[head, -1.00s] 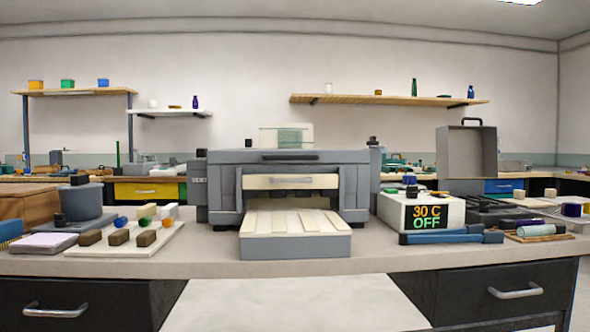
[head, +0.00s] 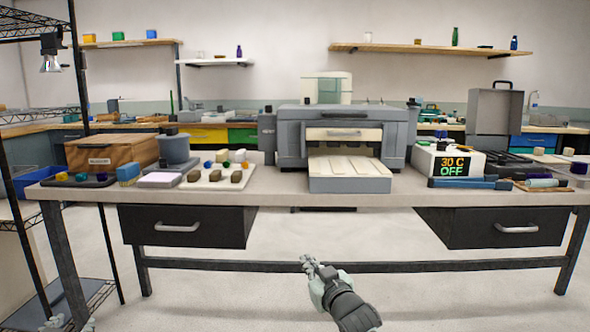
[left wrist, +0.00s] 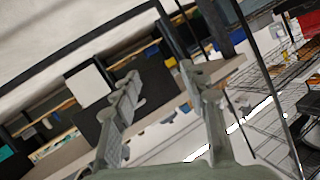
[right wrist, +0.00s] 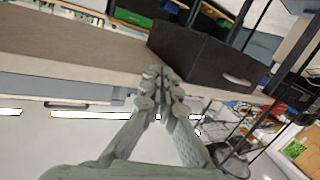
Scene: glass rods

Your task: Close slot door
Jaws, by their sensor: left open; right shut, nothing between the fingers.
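A grey machine (head: 290,135) stands on the workbench in the head view. Below the panel, a grey tray with a cream ribbed top (head: 349,185) juts out towards me. I cannot tell exactly how far the panel is open. My right gripper (head: 308,262) is shut and empty, low in front of the bench and well away from the machine; it also shows in the right wrist view (right wrist: 158,88). My left gripper (left wrist: 160,80) is open and empty in the left wrist view.
The workbench edge (head: 290,199) and two dark drawers, left (head: 150,229) and right (head: 470,231), face me. A white control box (head: 440,163) reads 30 C OFF. A sample board (head: 203,182) lies left of the machine. A wire rack stands at far left. The floor before the bench is clear.

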